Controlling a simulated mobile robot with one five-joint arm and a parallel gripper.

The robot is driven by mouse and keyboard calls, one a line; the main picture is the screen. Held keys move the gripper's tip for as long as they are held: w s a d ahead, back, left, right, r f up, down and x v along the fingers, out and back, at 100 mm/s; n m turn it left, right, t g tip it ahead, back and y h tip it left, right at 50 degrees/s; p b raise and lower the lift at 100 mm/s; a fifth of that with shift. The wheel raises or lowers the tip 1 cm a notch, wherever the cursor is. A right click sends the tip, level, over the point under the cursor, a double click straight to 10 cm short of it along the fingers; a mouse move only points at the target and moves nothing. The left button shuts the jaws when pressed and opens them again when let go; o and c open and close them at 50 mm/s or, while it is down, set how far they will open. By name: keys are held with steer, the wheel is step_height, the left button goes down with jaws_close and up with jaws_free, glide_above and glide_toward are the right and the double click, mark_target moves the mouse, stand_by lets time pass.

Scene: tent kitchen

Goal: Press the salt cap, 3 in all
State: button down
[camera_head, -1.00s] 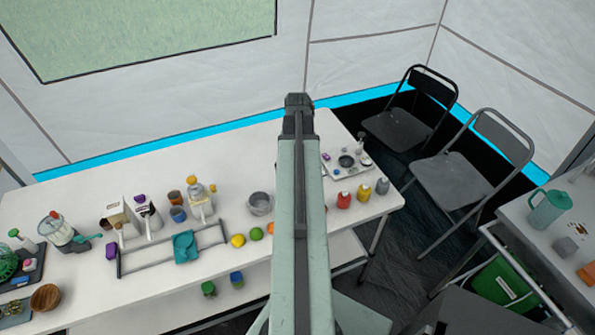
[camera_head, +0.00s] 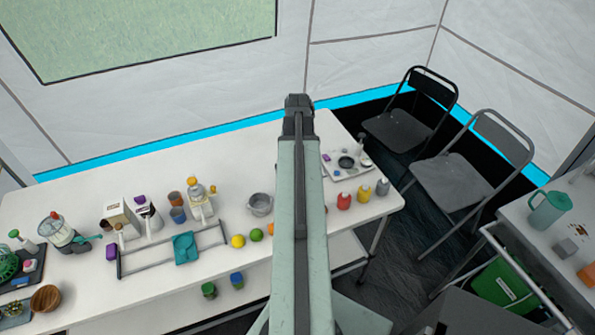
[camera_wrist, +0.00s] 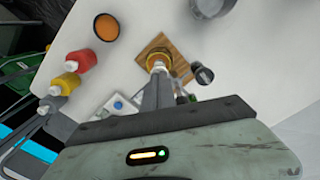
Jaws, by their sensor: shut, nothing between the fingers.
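My gripper (camera_wrist: 157,78) is shut and empty in the wrist view. Its fingertips point at, and overlap in the picture, a round amber-ringed thing (camera_wrist: 159,54) on a small wooden board (camera_wrist: 180,62). I cannot tell whether they touch it, or whether it carries the salt cap; no salt label is readable. A dark round-topped container (camera_wrist: 201,71) stands just right of the board. In the head view my arm runs up the middle over the table and hides that board, and the fingertips do not show clearly.
Red (camera_head: 344,201), yellow (camera_head: 363,193) and grey (camera_head: 382,188) bottles stand at the table's right end, near a small tray (camera_head: 335,173). An orange bowl (camera_wrist: 106,27) shows in the wrist view. Jugs and a metal pot (camera_head: 260,203) stand left of my arm. Folding chairs (camera_head: 465,180) are beyond the table.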

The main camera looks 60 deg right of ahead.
steer(key=shift+f+b, duration=0.4)
stand_by(0.5)
steer(key=shift+r+p, duration=0.4)
steer(key=shift+f+b, duration=0.5)
steer(key=shift+r, duration=0.1)
stand_by(0.3)
steer(key=shift+r+p, duration=0.4)
steer(key=shift+p, duration=0.1)
step_height(320, 180, up, 6)
steer(key=p, duration=0.6)
steer(key=shift+r, duration=0.15)
